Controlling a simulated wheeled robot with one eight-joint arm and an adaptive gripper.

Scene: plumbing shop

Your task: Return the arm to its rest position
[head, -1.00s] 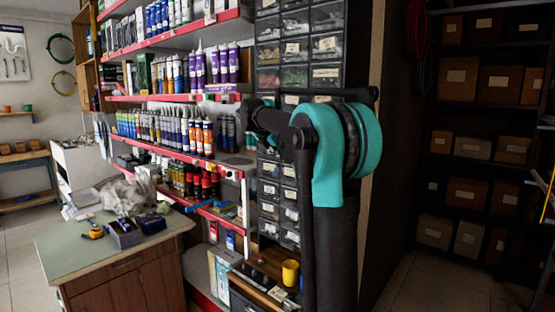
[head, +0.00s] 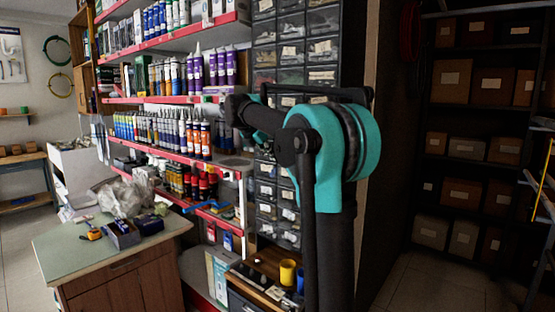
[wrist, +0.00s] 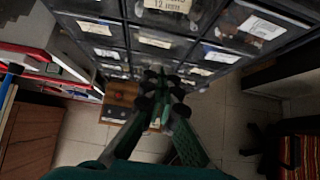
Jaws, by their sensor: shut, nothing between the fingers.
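My teal and black arm (head: 345,150) stands upright in the right middle of the head view. Its far dark link reaches left in front of the shelving. My gripper (wrist: 160,82) shows in the wrist view with its dark fingers drawn together and nothing between them. It is in front of the labelled drawer cabinet (wrist: 155,38), with the tiled floor beyond. I cannot make out the fingers in the head view.
Shelves (head: 170,97) of tubes and bottles stand left of the arm. A counter (head: 70,250) with a small open box is at the lower left. Yellow cup (head: 288,272) sits low by the drawers. Boxed shelves (head: 470,145) are at the right; floor is clear before them.

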